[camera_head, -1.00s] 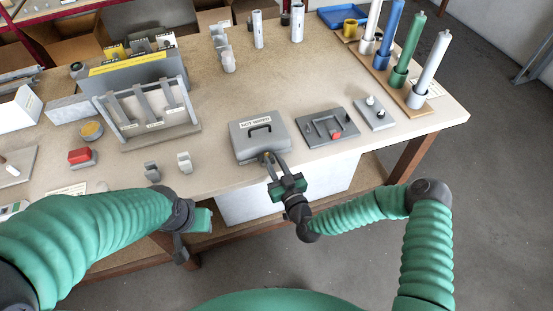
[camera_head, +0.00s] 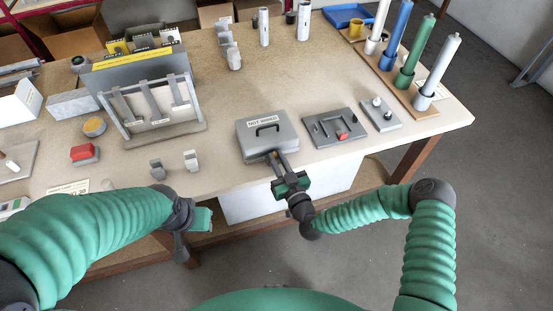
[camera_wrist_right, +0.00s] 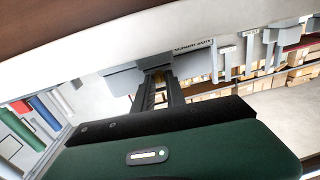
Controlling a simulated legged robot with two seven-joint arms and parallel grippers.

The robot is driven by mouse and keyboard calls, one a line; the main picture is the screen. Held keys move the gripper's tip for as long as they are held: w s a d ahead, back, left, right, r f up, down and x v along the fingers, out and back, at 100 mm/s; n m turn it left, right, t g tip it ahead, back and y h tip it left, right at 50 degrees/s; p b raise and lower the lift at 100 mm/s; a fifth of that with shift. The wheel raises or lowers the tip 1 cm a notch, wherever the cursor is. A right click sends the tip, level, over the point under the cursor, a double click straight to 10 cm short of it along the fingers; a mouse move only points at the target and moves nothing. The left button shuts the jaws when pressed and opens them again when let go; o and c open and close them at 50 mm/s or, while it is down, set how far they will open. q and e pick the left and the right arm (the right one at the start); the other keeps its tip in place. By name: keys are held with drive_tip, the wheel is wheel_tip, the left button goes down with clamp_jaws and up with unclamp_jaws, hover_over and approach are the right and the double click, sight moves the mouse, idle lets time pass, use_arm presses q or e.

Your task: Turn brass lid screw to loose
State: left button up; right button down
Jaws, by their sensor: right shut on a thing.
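The grey box with a black lid handle and a "NOT WIRED" label (camera_head: 262,130) sits at the front edge of the table. The brass lid screw (camera_wrist_right: 160,77) shows as a small brassy bit between my right fingertips in the right wrist view; in the head view the fingers hide it. My right gripper (camera_head: 277,158) is at the box's front face, shut on the screw. How far the screw is turned cannot be seen. My left gripper (camera_head: 181,250) hangs before the table edge, away from the box; its fingers are too unclear to judge.
Right of the box are a dark plate with a red block (camera_head: 335,128) and a small plate with knobs (camera_head: 381,114). Two small grey clips (camera_head: 174,164) stand to its left. A slotted rack (camera_head: 152,105) stands further left.

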drive_tip(key=shift+w+d, duration=0.1)
drive_tip(key=shift+d, duration=0.05)
drive_tip(key=shift+a+r+m+t+h+p, duration=0.25)
drive_tip(key=shift+a+m+t+h+p, duration=0.15)
drive_tip(key=shift+m+h+p, duration=0.4)
drive_tip(key=shift+a+m+h, duration=0.15)
drive_tip(key=shift+m+h, duration=0.25)
drive_tip(key=shift+h, duration=0.5)
drive_tip(key=shift+a+m+t+h, duration=0.1)
drive_tip(key=shift+m+t+h, duration=0.2)
drive_tip(key=shift+m+h, duration=0.6)
drive_tip(key=shift+f+h, duration=0.15)
drive_tip(key=shift+h, duration=0.15)
drive_tip(key=c, duration=1.5)
unclamp_jaws()
drive_tip(key=shift+c, duration=0.2)
drive_tip(key=shift+o, duration=0.9)
drive_tip(key=shift+f, duration=0.1)
